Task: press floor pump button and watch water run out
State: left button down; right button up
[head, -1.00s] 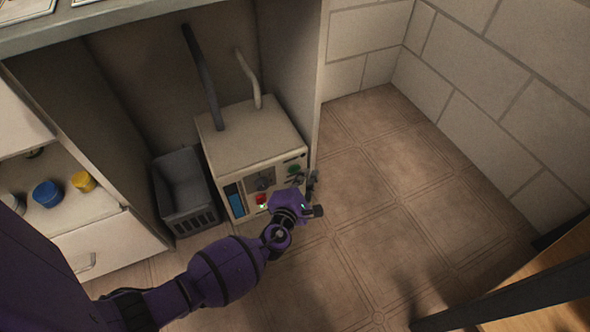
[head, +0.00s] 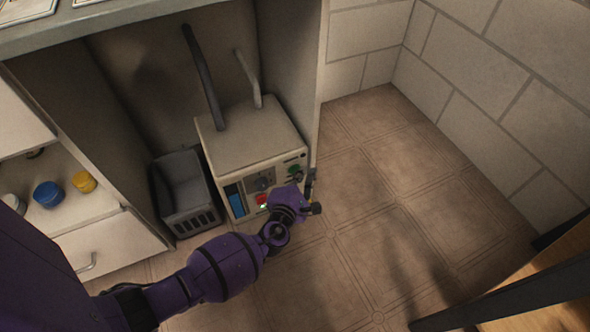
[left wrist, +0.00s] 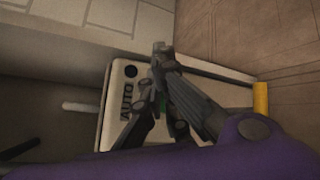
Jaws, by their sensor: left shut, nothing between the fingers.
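The pump unit (head: 250,140) is a pale box on the floor under the counter. Its front panel carries a green button (head: 294,170), a red button (head: 262,199), a dark dial (head: 262,184) and a blue window (head: 235,199). My left gripper (head: 311,190) is shut and empty, just in front of the panel's right side, close to the green button. In the left wrist view the fingers (left wrist: 160,55) lie over the panel beside an "AUTO" label, with a bit of green partly hidden behind them. I cannot tell whether they touch. My right gripper is not in view.
A grey crate (head: 184,190) stands left of the pump. Two pipes rise from the pump's top, one dark (head: 203,78), one pale (head: 249,78). An open drawer with blue (head: 47,194) and yellow (head: 84,181) jars is at left.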

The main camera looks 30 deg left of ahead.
pick_arm(q)
jog(key=shift+w+a, duration=0.25)
jog(key=shift+a, duration=0.05)
dwell(0.6)
jog(key=shift+s+d+p, duration=0.4)
jog(key=shift+s+d, duration=0.15)
jog(key=shift+d, duration=0.1)
jog(key=s+d, duration=0.1)
jog(key=d, duration=0.1)
jog(key=s+d+p, duration=0.1)
jog(key=s+d, duration=0.1)
dwell(0.5)
dwell(0.8)
